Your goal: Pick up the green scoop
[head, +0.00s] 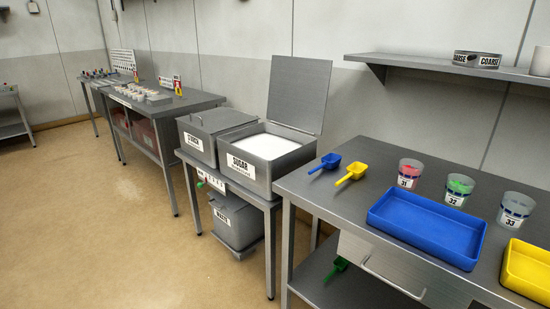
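A small green object (336,268), which looks like the green scoop, lies on the lower shelf (318,285) of the right-hand steel table. It is partly hidden by the tabletop's underside and the drawer, so its full shape does not show. On the tabletop above are a blue scoop (327,163) and a yellow scoop (353,172), lying side by side near the left end. Neither of my grippers is in view.
The table (307,186) also bears a blue tray (428,226), a yellow tray (528,268) and numbered cups (459,190). A drawer (392,268) with a handle hangs below. An open sugar bin (263,159) stands left. Floor (150,250) in front is clear.

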